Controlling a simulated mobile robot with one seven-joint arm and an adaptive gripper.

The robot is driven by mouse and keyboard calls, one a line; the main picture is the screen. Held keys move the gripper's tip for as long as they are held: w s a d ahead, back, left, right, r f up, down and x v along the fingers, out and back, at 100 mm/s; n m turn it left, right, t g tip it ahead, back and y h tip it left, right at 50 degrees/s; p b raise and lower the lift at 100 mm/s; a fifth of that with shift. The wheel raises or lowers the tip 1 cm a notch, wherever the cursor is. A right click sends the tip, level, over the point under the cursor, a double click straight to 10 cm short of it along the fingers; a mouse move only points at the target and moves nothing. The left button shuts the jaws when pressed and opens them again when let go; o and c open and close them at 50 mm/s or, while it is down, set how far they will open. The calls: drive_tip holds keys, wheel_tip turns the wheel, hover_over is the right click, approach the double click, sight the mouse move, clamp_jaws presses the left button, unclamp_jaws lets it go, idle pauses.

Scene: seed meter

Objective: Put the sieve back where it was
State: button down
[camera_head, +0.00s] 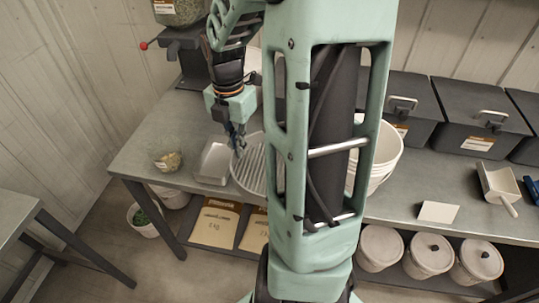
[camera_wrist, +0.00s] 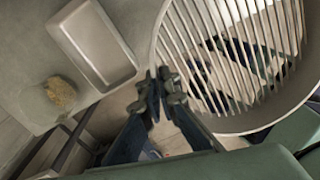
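The sieve (camera_head: 248,172) is a pale round pan with a slotted bottom, just left of my arm column, which hides its right side. In the wrist view the sieve (camera_wrist: 240,124) fills the upper right, and shapes below show through its slots. My gripper (camera_head: 237,143) is at the sieve's left rim. In the wrist view my gripper's fingertips (camera_wrist: 160,86) are close together with the rim between them. The sieve seems to be above the front part of the bench; its exact height is unclear.
A metal tray (camera_head: 213,162) and a clear tub of seeds (camera_head: 168,161) stand left on the bench (camera_head: 140,150). A machine with a red knob (camera_head: 185,62) is behind. White buckets (camera_head: 385,155), a scoop (camera_head: 497,184) and dark bins (camera_head: 410,105) are right.

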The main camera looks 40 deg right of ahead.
drive_tip(key=w+d+f, duration=0.4)
drive_tip(key=w+d+f+p, duration=0.1)
drive_tip(key=w+d+f, duration=0.3)
drive_tip(key=shift+d, duration=0.3)
drive_tip(key=shift+w+d+f, duration=0.3)
drive_tip(key=shift+f, duration=1.9)
drive_tip(key=shift+f, duration=0.15)
drive_tip(key=c, duration=2.2)
unclamp_jaws()
drive_tip(key=shift+o, duration=0.2)
